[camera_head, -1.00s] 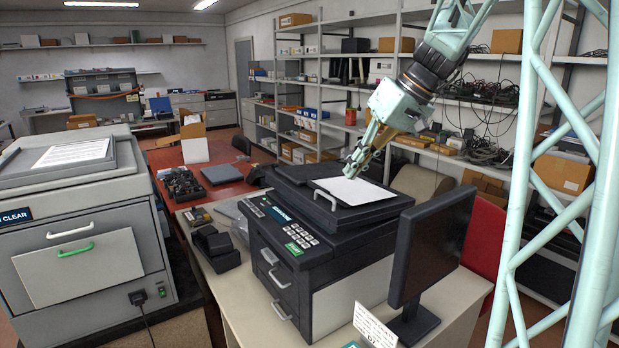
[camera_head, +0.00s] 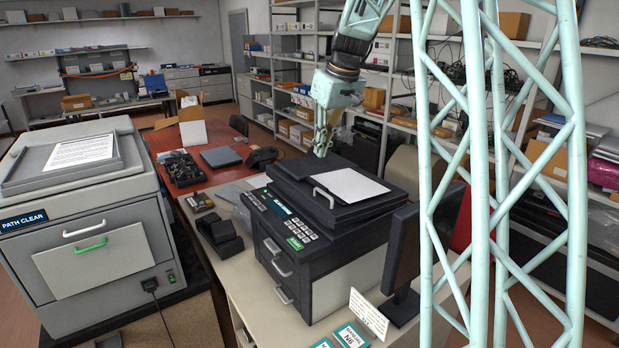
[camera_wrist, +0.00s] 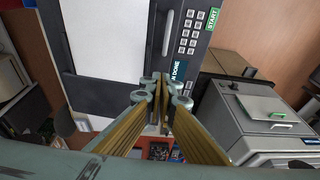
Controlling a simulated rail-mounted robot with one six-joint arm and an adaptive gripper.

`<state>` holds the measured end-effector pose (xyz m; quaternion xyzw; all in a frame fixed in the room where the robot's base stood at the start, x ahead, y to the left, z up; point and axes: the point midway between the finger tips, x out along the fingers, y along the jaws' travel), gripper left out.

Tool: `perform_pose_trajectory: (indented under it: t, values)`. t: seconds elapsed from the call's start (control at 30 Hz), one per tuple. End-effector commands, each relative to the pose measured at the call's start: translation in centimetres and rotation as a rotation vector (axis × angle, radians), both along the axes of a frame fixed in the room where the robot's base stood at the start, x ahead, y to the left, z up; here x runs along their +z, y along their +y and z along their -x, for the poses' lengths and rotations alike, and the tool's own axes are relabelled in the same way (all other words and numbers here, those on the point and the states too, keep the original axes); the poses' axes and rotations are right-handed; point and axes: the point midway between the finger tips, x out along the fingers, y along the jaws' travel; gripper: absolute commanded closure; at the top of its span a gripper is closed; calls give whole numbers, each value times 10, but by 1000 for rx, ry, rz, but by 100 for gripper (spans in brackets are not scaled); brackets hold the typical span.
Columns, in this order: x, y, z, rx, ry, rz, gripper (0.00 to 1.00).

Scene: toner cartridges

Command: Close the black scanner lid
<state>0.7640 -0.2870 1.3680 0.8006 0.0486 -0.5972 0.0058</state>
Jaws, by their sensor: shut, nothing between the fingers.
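The black scanner (camera_head: 335,270) stands on the desk. Its black lid (camera_head: 349,212) lies about flat over the body, with a white sheet (camera_head: 348,185) on top and a pale handle (camera_head: 323,198) at the front edge. Whether a thin gap remains under the lid, I cannot tell. My gripper (camera_head: 320,150) is shut and empty, pointing down above the back left part of the lid. In the wrist view, my gripper (camera_wrist: 164,82) shows near the lid's edge, below the handle (camera_wrist: 167,33) and beside the keypad (camera_wrist: 191,32). Contact cannot be made out.
A dark monitor (camera_head: 404,260) stands right of the scanner. A grey machine (camera_head: 90,215) is at the left. Small black items (camera_head: 218,235) lie on the desk left of the scanner. A red table (camera_head: 222,138) and shelves stand behind. My pale lattice column covers part of the right.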

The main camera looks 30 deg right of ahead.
Motion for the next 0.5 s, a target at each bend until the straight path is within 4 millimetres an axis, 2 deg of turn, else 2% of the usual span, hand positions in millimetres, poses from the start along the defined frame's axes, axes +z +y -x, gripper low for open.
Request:
perform_pose_trajectory:
  t: [0.13, 0.5]
  values:
    - [2, 0, -6, 2, 1, 12, 100]
    - [1, 0, -7, 2, 2, 13, 100]
